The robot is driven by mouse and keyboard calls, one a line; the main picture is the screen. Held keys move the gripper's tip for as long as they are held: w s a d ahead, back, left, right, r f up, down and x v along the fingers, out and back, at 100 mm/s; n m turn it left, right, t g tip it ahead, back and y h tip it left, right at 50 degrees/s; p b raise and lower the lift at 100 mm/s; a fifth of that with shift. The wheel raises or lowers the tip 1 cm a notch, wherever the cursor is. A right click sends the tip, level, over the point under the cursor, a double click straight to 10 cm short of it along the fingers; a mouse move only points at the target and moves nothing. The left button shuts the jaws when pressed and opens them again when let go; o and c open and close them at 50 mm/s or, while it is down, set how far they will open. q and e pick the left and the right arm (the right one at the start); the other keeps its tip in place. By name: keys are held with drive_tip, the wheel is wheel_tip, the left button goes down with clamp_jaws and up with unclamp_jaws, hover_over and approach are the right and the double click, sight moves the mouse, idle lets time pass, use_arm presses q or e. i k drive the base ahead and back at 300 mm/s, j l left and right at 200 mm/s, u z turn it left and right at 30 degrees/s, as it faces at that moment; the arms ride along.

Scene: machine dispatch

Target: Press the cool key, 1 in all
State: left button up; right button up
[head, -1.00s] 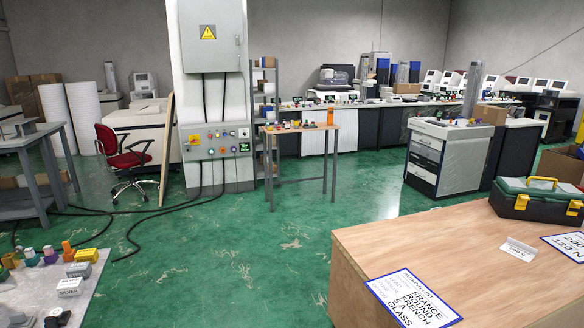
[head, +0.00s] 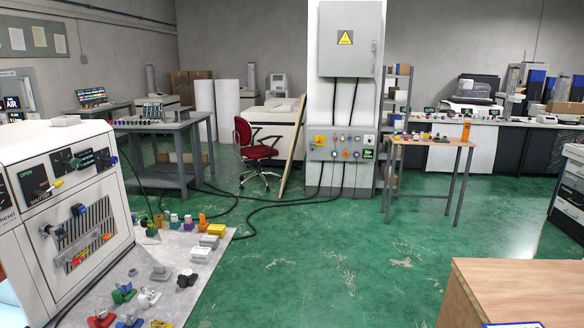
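No key that I can read as cool shows. A white machine (head: 107,238) stands close at the left, with small dark displays, one green-lettered "OPEN" (head: 33,184), and several knobs and levers on its front. A grey control panel (head: 342,155) with several coloured buttons is on the white pillar at the back. A small console (head: 165,119) with rows of keys or knobs stands on a grey table at the back left. Another lit console (head: 92,98) is further left. Their labels are too small to read. Neither of my grippers is in view.
A light bench top (head: 222,243) with several coloured knob-like parts adjoins the white machine. A red chair (head: 255,150) and black cables lie beyond. A wooden table (head: 425,139) stands at the right, a wooden crate (head: 490,285) near right. Green floor (head: 340,250) between is clear.

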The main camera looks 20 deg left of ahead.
sight(82, 210)
drive_tip(key=u, duration=2.1)
